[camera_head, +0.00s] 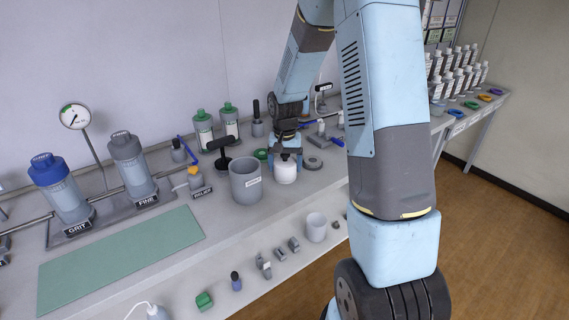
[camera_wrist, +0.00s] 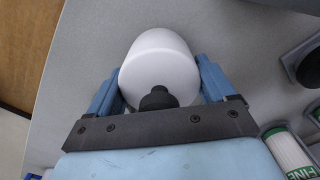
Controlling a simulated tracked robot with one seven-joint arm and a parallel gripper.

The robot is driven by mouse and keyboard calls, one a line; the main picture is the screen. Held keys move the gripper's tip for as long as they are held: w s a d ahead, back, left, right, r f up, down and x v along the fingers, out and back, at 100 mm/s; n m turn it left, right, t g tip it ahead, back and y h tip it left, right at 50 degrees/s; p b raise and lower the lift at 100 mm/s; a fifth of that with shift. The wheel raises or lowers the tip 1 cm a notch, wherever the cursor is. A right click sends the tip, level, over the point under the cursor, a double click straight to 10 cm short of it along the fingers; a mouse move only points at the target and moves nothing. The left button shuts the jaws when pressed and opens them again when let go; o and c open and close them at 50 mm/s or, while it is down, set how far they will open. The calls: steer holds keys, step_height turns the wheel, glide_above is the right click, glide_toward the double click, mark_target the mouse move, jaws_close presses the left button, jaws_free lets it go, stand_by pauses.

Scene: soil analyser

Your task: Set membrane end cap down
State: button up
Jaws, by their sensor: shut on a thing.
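The membrane end cap (camera_wrist: 160,68) is a white rounded piece with a dark stub on the side facing the wrist camera. My gripper (camera_wrist: 160,85) is shut on it, with one blue finger on each side. In the head view the white cap (camera_head: 286,171) shows below my gripper (camera_head: 286,155), close over the bench (camera_head: 215,207) and just right of a grey pot. I cannot tell whether its underside touches the bench.
The grey pot (camera_head: 246,182) stands close left of the cap. A grey ring (camera_head: 313,163) lies to its right. Green-capped bottles (camera_head: 203,130) stand behind. GRIT (camera_head: 60,189) and FINE (camera_head: 133,167) canisters are at left. A bare green mat (camera_head: 122,258) lies in front of them.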

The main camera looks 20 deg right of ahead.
steer(key=o, duration=1)
step_height(320, 180, up, 13)
steer(key=shift+r, duration=0.2)
steer(key=s+r+n+t, duration=0.2)
steer(key=s+r+t, duration=0.1)
steer(key=s+r, duration=0.95)
steer(key=s+r+n+t, duration=0.2)
steer(key=s, duration=1.4)
steer(key=shift+r+t, duration=0.15)
steer(key=shift+t, duration=0.15)
steer(key=shift+a, duration=0.1)
